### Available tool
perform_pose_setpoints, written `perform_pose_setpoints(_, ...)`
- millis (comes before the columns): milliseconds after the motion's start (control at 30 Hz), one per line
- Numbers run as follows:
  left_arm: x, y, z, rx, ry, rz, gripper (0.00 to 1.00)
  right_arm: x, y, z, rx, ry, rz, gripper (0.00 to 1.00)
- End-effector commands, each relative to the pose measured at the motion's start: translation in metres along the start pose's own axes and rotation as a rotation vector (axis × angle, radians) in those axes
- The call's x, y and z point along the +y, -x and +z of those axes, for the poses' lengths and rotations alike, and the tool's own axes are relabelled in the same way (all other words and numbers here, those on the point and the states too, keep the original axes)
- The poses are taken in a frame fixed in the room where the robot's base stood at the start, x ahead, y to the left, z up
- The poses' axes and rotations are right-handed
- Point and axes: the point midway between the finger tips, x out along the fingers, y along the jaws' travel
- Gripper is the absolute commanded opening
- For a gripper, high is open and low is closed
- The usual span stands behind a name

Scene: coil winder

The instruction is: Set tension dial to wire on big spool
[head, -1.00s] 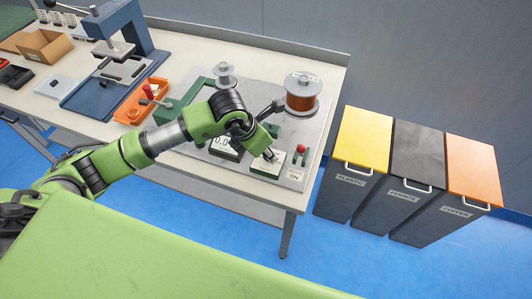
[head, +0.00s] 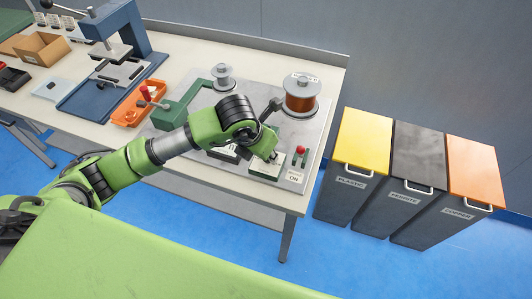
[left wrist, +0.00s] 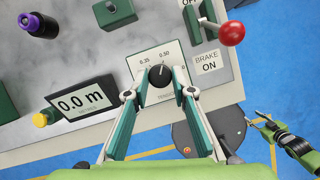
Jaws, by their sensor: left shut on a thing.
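The tension dial is a black knob (left wrist: 160,76) with a light mark on a white scale plate (left wrist: 146,62), in the left wrist view. The labels 0.35 and 0.50 show on the scale; the mark seems to point up, near 0.50. My left gripper (left wrist: 160,84) is shut on the knob, one finger on each side. In the head view the gripper (head: 272,158) hides most of the dial. The big spool (head: 301,97), wound with copper-coloured wire, stands at the machine's back right; its top label is unreadable.
A red-knobbed lever (left wrist: 231,33) stands right of the dial, by a BRAKE ON label (left wrist: 208,62). A display (left wrist: 82,103) reading 0.0 m is to the left. A small spool (head: 223,77) stands behind. Bins (head: 360,145) stand right of the table.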

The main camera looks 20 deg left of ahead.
Motion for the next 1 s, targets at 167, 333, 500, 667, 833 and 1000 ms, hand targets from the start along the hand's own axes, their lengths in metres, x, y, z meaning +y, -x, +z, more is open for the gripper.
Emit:
perform_pose_setpoints(167, 0.0, 0.0, 0.0, 0.002, 0.0, 0.001, 0.4, 0.0, 0.0, 0.0, 0.0, 0.0, 0.0, 0.4)
perform_pose_setpoints(333, 0.0, 0.0, 0.0, 0.001, 0.0, 0.0, 0.4, 0.0, 0.0, 0.0, 0.0, 0.0, 0.0, 0.4)
perform_pose_setpoints(500, 0.0, 0.004, 0.0, 0.0, 0.0, 0.0, 0.4, 0.004, 0.0, 0.001, -0.001, 0.002, 0.005, 0.4)
perform_pose_setpoints(667, 0.001, 0.025, 0.001, -0.003, -0.001, 0.0, 0.4, 0.002, 0.0, 0.0, 0.0, 0.001, 0.003, 0.4)
perform_pose_setpoints(833, 0.001, 0.063, 0.001, -0.005, -0.003, 0.001, 0.4, 0.001, 0.0, 0.0, 0.0, 0.0, 0.002, 0.4)
perform_pose_setpoints(1000, 0.001, 0.096, 0.001, -0.003, -0.002, 0.002, 0.4, 0.001, 0.0, 0.0, 0.0, 0.0, 0.001, 0.4)
